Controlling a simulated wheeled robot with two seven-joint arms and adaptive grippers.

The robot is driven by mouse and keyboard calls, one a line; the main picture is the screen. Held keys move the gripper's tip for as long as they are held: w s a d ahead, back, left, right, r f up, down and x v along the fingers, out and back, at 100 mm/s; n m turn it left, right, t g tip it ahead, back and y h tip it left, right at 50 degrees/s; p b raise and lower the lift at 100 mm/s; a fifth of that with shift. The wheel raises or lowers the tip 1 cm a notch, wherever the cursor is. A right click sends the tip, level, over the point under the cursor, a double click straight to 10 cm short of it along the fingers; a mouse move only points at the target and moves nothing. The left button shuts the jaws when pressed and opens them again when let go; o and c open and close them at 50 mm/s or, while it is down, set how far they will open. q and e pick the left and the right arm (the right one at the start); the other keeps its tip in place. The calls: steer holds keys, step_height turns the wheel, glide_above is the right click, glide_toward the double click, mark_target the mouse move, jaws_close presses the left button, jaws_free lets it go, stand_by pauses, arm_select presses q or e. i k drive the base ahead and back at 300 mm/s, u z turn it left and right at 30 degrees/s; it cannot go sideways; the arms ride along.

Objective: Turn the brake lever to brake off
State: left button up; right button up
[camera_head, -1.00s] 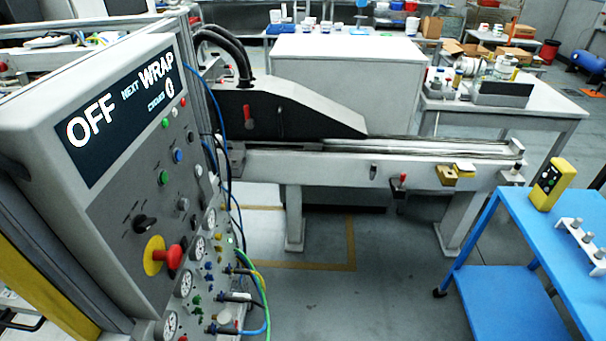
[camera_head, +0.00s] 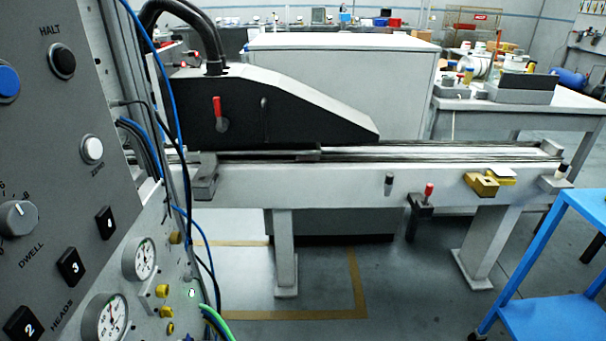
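Two red-handled levers are in view, and no readable label shows which is the brake lever. One red lever (camera_head: 217,108) sits on the side of the black sloped housing, its handle pointing up from a round grey pivot. The other red-handled lever (camera_head: 428,192) is on a dark bracket at the front of the long light-grey beam, its handle also pointing up. A small grey knob or lever (camera_head: 389,184) is on the beam to its left. Neither of my grippers is in view.
A control panel (camera_head: 60,185) with knobs, buttons and gauges fills the left side close by. Hoses and cables hang at its edge. A blue cart (camera_head: 560,300) stands at lower right. Beam legs (camera_head: 284,250) reach the floor. Floor (camera_head: 400,290) before the beam is clear.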

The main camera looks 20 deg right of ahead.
mark_target(222, 124)
steer(key=z, duration=1.75)
steer(key=i, duration=1.4)
steer(key=u, duration=2.7)
